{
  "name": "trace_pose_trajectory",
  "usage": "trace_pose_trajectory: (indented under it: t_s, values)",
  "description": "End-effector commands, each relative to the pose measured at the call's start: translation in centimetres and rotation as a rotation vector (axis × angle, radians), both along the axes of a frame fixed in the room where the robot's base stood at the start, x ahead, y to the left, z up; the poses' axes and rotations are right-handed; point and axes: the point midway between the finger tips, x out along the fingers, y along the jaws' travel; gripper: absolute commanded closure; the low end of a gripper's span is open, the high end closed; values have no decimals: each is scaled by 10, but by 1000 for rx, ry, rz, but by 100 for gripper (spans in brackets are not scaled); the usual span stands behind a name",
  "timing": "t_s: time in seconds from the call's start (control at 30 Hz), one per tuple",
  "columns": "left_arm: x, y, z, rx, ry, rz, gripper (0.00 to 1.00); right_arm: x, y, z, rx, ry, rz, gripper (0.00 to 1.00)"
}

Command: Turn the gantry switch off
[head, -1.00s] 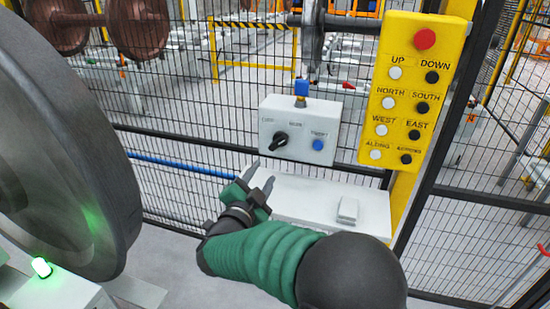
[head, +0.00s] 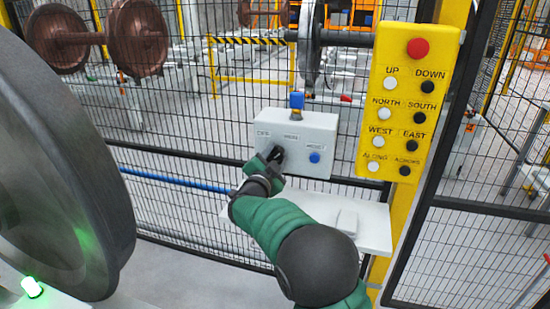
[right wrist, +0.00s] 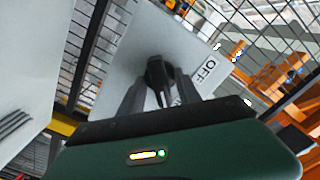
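The gantry switch is a black rotary knob on the front of a light grey control box (head: 310,128), left of a blue button (head: 314,157). My right gripper (head: 274,157) is at the knob and partly covers it in the head view. In the right wrist view the black knob (right wrist: 158,74) stands between the two fingers of my right gripper (right wrist: 159,92), one on each side. The fingers are apart; I cannot tell whether they touch the knob. An OFF label (right wrist: 207,70) shows to the right of the knob. My left gripper is not in view.
A yellow button panel (head: 408,100) with a red button stands to the right of the box. A white shelf (head: 372,228) lies below it. Black mesh fence (head: 190,140) is behind. A large grey wheel (head: 50,170) fills the left side.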

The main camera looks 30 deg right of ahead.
Motion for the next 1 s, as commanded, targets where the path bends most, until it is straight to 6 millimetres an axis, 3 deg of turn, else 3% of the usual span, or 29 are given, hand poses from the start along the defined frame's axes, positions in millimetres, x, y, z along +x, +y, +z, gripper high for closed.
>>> trace_pose_trajectory:
  t_s: [0.07, 0.37, 0.67, 1.0]
  values:
    - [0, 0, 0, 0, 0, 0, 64, 0, 0, 0, 0, 0, 0, 63]
    - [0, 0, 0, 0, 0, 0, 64, 0, 1, -1, 2, 1, 1, 100]
    - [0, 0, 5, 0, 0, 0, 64, 0, 1, -1, -9, 19, 1, 100]
    - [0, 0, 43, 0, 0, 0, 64, 0, 2, 3, -121, 156, 2, 100]
